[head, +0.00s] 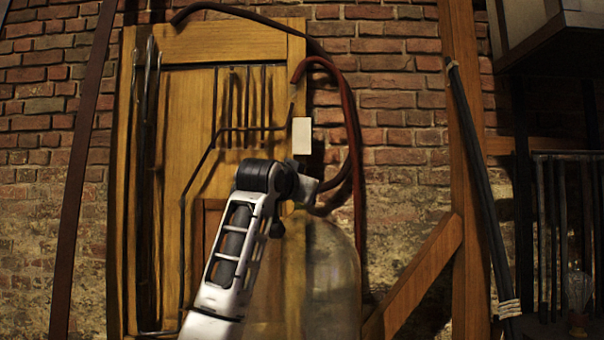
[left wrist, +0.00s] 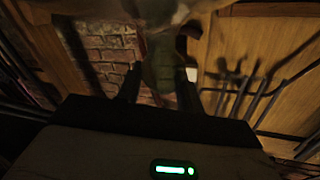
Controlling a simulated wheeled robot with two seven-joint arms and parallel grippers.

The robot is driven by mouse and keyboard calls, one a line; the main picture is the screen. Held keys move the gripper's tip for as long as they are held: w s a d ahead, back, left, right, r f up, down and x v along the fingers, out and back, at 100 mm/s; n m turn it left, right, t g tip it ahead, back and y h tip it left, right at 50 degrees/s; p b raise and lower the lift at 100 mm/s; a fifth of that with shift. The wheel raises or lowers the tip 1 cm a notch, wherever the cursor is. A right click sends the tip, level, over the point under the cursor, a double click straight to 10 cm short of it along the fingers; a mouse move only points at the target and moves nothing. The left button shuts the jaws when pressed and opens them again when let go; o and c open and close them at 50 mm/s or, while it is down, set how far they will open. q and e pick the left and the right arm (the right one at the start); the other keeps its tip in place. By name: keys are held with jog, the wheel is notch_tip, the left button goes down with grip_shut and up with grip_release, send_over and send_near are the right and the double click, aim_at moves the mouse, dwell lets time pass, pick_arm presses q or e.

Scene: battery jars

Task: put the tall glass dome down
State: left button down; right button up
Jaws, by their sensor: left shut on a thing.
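The tall glass dome (head: 332,275) is a clear, faintly tinted bell in the lower middle of the head view. Its lower end is cut off by the frame edge, so I cannot see what is under it. My left gripper (head: 318,205) is at the top of the dome, with the arm coming up from below. In the left wrist view my left gripper (left wrist: 160,84) is shut on the greenish, blurred top of the dome (left wrist: 162,60), between two dark fingers. My right gripper is not in view.
A wooden panel (head: 180,120) with dark rods stands behind the arm against a brick wall (head: 395,100). Red and black hoses (head: 352,130) hang close behind the dome. A wooden post (head: 468,180) with a diagonal brace (head: 415,275) stands to the right.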

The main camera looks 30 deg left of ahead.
pick_arm(q)
jog(key=shift+s+f, duration=0.2)
jog(key=shift+f, duration=0.05)
jog(key=c, duration=1)
grip_release()
jog(key=shift+w+f, duration=0.1)
jog(key=shift+f, duration=0.45)
jog(key=shift+o, duration=0.5)
jog(key=shift+d+r, duration=0.1)
jog(key=shift+d, duration=0.05)
